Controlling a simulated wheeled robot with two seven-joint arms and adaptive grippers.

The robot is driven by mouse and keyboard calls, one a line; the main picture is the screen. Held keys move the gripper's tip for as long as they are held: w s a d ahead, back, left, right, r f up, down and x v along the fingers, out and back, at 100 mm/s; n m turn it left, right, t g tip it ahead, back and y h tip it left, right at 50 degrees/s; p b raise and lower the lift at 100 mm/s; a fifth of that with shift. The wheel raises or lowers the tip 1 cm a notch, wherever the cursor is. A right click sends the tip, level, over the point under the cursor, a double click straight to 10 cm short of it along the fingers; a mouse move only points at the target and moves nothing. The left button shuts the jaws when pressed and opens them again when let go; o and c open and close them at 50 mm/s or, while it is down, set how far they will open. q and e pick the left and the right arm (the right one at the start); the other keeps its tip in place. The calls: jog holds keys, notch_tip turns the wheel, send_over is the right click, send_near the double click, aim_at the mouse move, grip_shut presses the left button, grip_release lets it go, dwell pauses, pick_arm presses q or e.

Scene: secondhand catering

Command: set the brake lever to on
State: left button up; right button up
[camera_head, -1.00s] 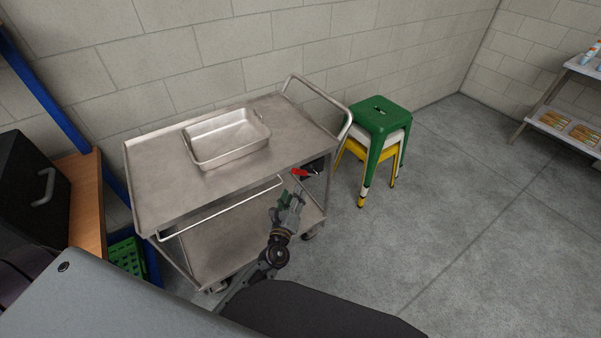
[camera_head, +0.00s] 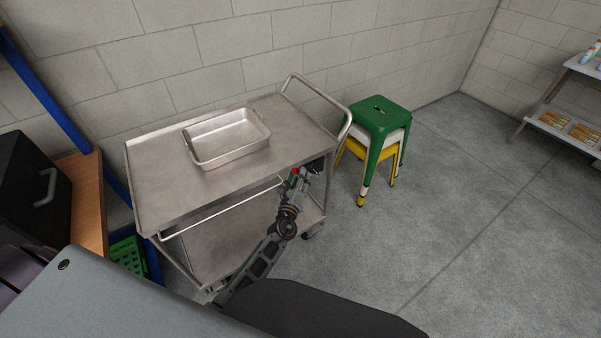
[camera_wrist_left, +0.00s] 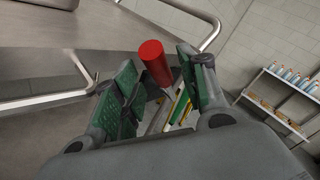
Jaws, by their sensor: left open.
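The brake lever's red handle (camera_wrist_left: 155,63) shows in the left wrist view between the two green-padded fingers of my open left gripper (camera_wrist_left: 160,85). The handle lies nearer the right finger, and I cannot tell whether they touch. In the head view my left gripper (camera_head: 298,181) reaches up to the right end of the steel trolley (camera_head: 180,192). A small part of the red handle (camera_head: 295,171) shows at the fingertips there. The gripper hides the rest of the lever and most of its dark mount. My right gripper is not in view.
A steel pan (camera_head: 236,153) sits on the trolley top. Stacked stools, green on top (camera_head: 377,118), stand just right of the trolley's push handle (camera_head: 346,127). A wooden-topped unit (camera_head: 87,200) stands at left. Floor at right is clear.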

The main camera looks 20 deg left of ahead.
pick_arm(q)
jog(key=shift+w+a, duration=0.15)
jog(key=shift+w, duration=1.4)
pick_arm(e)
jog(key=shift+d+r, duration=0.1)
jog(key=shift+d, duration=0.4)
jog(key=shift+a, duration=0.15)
pick_arm(q)
jog(key=c, duration=0.7)
grip_shut()
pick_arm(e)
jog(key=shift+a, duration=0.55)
